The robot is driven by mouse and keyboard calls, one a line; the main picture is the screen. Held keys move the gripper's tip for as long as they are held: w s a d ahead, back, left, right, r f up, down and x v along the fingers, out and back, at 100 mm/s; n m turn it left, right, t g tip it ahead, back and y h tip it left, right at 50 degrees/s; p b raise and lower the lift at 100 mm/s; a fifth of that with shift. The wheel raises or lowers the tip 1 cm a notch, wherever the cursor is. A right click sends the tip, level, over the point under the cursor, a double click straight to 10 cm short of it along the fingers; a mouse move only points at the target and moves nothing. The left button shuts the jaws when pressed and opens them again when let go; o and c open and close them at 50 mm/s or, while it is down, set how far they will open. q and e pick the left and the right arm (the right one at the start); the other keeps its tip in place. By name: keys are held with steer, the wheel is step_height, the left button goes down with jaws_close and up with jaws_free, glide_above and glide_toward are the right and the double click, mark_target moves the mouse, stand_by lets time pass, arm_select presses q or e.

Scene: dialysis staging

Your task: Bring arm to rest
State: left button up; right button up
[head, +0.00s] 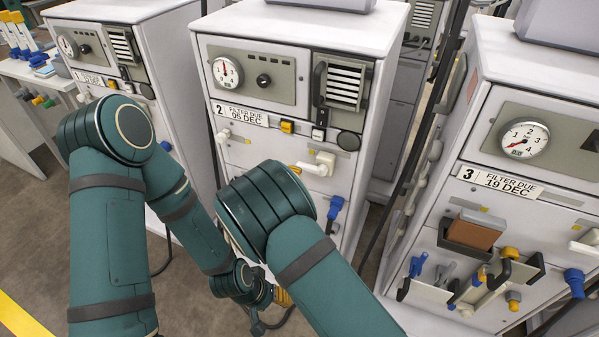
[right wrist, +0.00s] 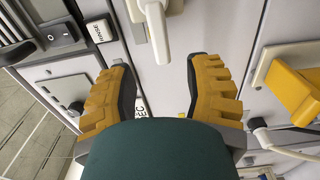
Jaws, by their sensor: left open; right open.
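My left arm reaches down and right in the head view. Its dark gripper (head: 268,302) is low at the front of machine 2 (head: 300,32). It is open, and its fingers are mostly hidden by my right arm. My right gripper (right wrist: 162,72) shows in the right wrist view with its two yellow-padded fingers apart. Nothing is between them except the view of a pale panel and a white handle (right wrist: 156,30) beyond. In the head view the right gripper is hidden behind my right elbow.
Machine 3 (head: 528,190) stands at the right, with a brown block (head: 474,230) and tools in holders on its front. Another machine (head: 100,52) stands at the left.

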steer(key=shift+s+a, duration=0.1)
steer(key=shift+s, duration=0.35)
